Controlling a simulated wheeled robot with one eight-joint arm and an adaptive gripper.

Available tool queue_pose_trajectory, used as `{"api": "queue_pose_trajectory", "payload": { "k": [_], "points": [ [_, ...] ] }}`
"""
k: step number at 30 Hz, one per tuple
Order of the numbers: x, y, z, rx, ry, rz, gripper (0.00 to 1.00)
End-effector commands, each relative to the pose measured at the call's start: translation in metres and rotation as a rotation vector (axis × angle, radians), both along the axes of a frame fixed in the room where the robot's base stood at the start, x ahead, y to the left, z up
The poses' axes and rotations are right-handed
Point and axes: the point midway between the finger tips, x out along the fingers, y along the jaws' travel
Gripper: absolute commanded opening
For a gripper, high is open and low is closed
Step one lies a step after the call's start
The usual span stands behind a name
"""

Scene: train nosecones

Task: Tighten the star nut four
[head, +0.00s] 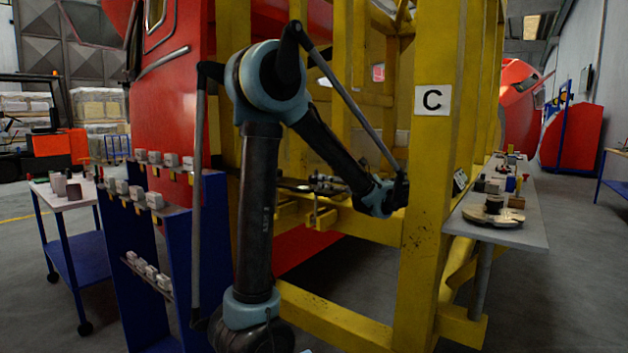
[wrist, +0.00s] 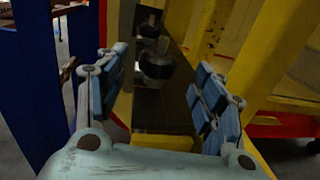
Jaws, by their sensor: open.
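A dark round knob (wrist: 157,66), which looks like a star nut, stands on a dark metal bar in the wrist view. My gripper (wrist: 161,64) is open, with one finger on either side of this knob and a gap on both sides. A smaller dark knob (wrist: 150,28) stands behind it along the same bar. No number shows, so I cannot tell which nut is number four. In the head view my arm reaches into the yellow frame; the fingers are not clear there. Small dark and metal parts (head: 322,186) sit on a yellow bracket.
The yellow frame (head: 428,180) with a "C" label has posts close to my arm. A blue rack (head: 185,225) with grey blocks stands at left. A grey shelf (head: 522,235) with loose parts is at right. Floor is free at far right.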

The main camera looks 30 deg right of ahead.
Motion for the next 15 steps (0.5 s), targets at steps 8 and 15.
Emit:
{"api": "queue_pose_trajectory", "payload": {
  "k": [8, 15],
  "points": [
    [0.042, 0.013, 0.0, 0.0, 0.0, 0.004, 0.62],
    [0.067, 0.019, 0.0, 0.0, 0.0, 0.003, 0.62]
  ]
}}
